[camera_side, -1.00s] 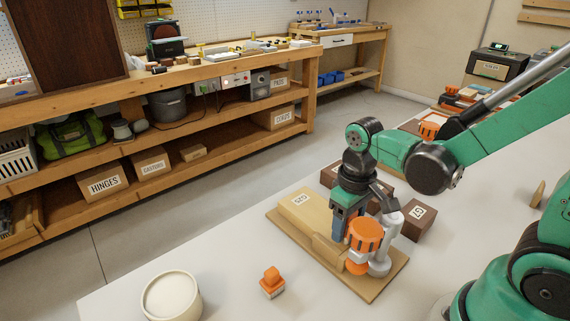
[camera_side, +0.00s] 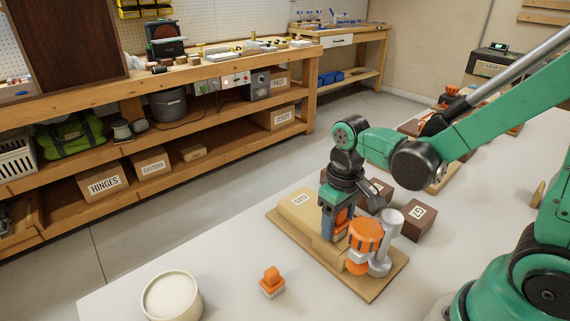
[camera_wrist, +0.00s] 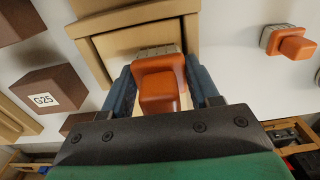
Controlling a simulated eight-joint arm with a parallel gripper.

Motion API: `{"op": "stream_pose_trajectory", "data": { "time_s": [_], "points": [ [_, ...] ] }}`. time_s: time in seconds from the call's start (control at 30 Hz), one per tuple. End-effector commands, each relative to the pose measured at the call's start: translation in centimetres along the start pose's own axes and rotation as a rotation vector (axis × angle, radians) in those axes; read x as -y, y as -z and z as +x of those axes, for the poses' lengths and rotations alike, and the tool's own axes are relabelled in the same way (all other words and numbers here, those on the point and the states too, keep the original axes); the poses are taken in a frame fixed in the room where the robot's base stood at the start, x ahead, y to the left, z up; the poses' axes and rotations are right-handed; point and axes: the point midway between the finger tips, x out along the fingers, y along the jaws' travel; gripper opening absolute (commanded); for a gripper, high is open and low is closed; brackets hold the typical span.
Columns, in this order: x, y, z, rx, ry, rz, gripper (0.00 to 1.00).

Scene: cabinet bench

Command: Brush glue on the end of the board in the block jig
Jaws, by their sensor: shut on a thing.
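An orange-handled brush (camera_wrist: 160,82) with a pale grey edge is between the fingers of my gripper (camera_wrist: 168,95). In the side view my gripper (camera_side: 337,228) is shut on it, with its orange part (camera_side: 342,218) showing between the fingers. My gripper is low over the tan block jig (camera_side: 375,292), beside a pale board with a label (camera_side: 300,203). In the wrist view the brush's edge lies over or against the pale wood inside the tan frame (camera_wrist: 90,55). I cannot tell whether it touches, and no glue is clearly visible.
An orange and grey cylindrical fitting (camera_side: 366,236) stands right of my gripper on the jig. Dark brown blocks (camera_side: 415,222) lie behind and right. A second orange-topped tool (camera_side: 272,282) and a round cream tub (camera_side: 171,296) stand on the table's front left, with clear surface between.

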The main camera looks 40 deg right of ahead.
Motion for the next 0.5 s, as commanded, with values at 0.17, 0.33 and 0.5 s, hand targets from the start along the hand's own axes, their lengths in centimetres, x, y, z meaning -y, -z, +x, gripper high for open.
{"op": "stream_pose_trajectory", "data": {
  "time_s": [0.17, 0.33, 0.5],
  "points": [
    [-0.1, 0.1, 0.0, -0.003, -0.001, 0.001, 0.12],
    [-1.0, 0.0, -0.1, -0.003, -0.001, 0.003, 0.12],
    [-1.7, 0.0, -0.1, -0.002, -0.001, 0.001, 0.12]
  ]
}}
